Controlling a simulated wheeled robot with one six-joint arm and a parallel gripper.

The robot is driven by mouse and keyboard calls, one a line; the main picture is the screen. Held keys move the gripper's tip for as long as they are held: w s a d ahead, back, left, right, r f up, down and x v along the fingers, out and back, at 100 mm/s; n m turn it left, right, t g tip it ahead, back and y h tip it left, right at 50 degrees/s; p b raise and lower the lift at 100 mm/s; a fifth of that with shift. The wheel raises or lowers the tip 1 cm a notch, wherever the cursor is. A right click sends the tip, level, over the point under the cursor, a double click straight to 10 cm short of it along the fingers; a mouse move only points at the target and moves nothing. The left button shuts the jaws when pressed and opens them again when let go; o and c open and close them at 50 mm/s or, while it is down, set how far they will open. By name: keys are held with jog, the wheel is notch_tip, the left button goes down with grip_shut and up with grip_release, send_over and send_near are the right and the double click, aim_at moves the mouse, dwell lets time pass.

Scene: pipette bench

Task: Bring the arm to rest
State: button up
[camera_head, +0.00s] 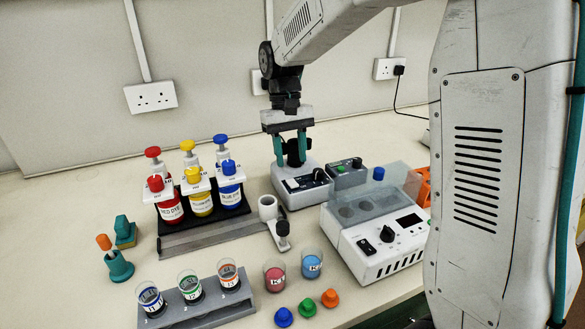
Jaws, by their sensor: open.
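My gripper (291,149) hangs from my arm, pointing down, with its two teal fingers apart. It is over the small white and dark device (302,184) at the back middle of the bench. A black part of that device shows between the fingers. I cannot tell whether the fingers touch it. Nothing is seen held in the gripper.
A rack of red, yellow and blue dye bottles (200,203) stands to the left. A grey tray with labelled cups (205,312), two more cups (275,275) and coloured caps (307,308) are in front. A white machine (385,262) stands right.

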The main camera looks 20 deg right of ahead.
jog(key=shift+v, duration=1.15)
jog(key=s+d+r+t, duration=0.1)
jog(key=s+r, duration=0.2)
jog(key=s, duration=0.4)
jog(key=s+d+r+t, duration=0.1)
jog(key=s+r, duration=0.2)
jog(key=s, duration=0.4)
jog(key=s+d+f+t, duration=0.1)
jog(key=s+f+t, duration=0.1)
jog(key=s, duration=1.3)
jog(key=shift+s+f, duration=0.25)
jog(key=shift+f, duration=0.4)
